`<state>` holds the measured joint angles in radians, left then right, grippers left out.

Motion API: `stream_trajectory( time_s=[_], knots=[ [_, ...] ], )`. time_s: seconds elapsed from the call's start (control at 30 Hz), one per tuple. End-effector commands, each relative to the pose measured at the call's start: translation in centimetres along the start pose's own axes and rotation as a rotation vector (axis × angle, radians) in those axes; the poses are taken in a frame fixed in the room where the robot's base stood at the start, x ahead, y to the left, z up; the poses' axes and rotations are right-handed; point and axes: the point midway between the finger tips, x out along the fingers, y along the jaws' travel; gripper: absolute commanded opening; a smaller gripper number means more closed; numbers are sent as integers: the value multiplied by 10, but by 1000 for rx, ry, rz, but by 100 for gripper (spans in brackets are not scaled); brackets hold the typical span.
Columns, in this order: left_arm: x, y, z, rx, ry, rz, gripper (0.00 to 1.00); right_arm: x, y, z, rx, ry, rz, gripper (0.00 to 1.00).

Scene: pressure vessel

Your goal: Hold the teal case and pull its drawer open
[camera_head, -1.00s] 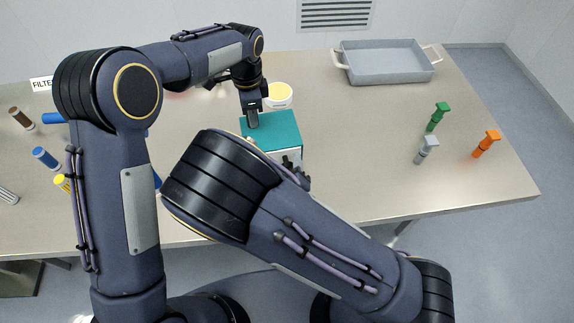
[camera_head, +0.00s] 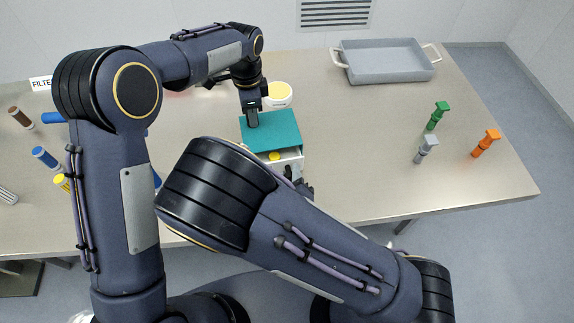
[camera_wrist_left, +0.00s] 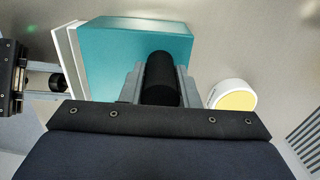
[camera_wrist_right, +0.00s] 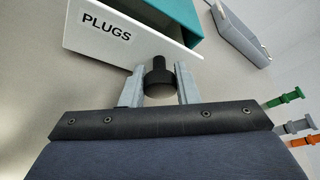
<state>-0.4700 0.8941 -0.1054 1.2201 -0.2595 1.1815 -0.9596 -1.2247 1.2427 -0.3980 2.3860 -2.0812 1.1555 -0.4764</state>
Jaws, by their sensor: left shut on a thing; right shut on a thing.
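The teal case (camera_head: 272,132) stands on the table, and its top shows in the left wrist view (camera_wrist_left: 115,55). My left gripper (camera_head: 252,117) is shut on a black cylindrical handle (camera_wrist_left: 160,80) at the case. The white drawer, its front labelled PLUGS (camera_wrist_right: 110,32), is pulled partly out toward me. A yellow item (camera_head: 274,156) shows inside it. My right gripper (camera_wrist_right: 160,82) is shut on the black knob (camera_wrist_right: 158,78) of the drawer front. In the head view my right forearm hides most of the drawer front and that gripper.
A white tub with yellow top (camera_head: 278,95) stands just behind the case. A grey tray (camera_head: 386,62) is at the back right. Coloured cylinders lie at left. The table between case and plugs is clear.

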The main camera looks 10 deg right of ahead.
Motion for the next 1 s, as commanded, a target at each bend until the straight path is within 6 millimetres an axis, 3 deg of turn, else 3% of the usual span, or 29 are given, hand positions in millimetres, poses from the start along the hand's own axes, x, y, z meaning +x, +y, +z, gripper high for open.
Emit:
stream_trajectory(
  time_s=[0.2,0.57,0.6,0.73,1.0],
  knots=[
    [0,0,0,-3,1,0,0,-41,2,-17,-5,1,7,0],
    [0,0,0,-2,1,-1,0,-48,0,-20,-4,1,4,0],
    [0,0,0,-2,1,-1,0,-47,0,-20,-4,1,4,30],
    [0,0,0,-2,1,-1,0,-47,0,-20,-4,1,3,48],
    [0,0,0,-2,1,-1,0,-47,0,-20,-3,0,3,50]
  ],
)
